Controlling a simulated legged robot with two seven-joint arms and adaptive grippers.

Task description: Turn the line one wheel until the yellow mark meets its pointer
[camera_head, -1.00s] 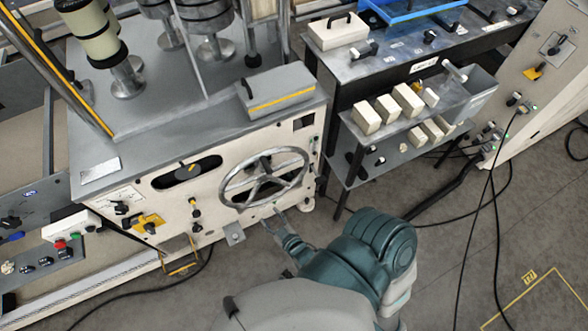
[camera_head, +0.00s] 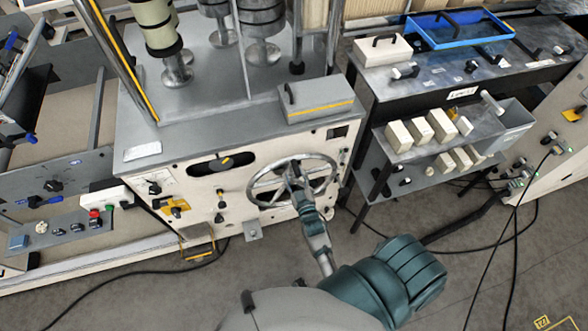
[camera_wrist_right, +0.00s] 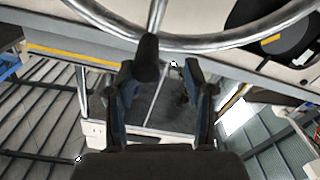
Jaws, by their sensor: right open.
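The line one wheel is a grey metal handwheel (camera_head: 252,196) with spokes on the cream front panel. Its rim (camera_wrist_right: 190,43) crosses the top of the right wrist view. A dark knob-like handle (camera_wrist_right: 147,58) shows by the rim, near the left finger. My right gripper (camera_head: 294,176) is in front of the wheel, overlapping its spokes. In the wrist view its fingers (camera_wrist_right: 160,80) are apart, with nothing clearly held. A dark oval window (camera_head: 203,167) left of the wheel shows a small yellow spot (camera_head: 227,161). I cannot make out the pointer. My left gripper is out of view.
A grey box with a yellow stripe (camera_head: 318,103) sits on the cabinet top. A shelf (camera_head: 375,185) with cream blocks stands to the right. A yellow switch plate (camera_head: 175,208) is low on the panel. Cables lie on the floor; the floor in front is mostly open.

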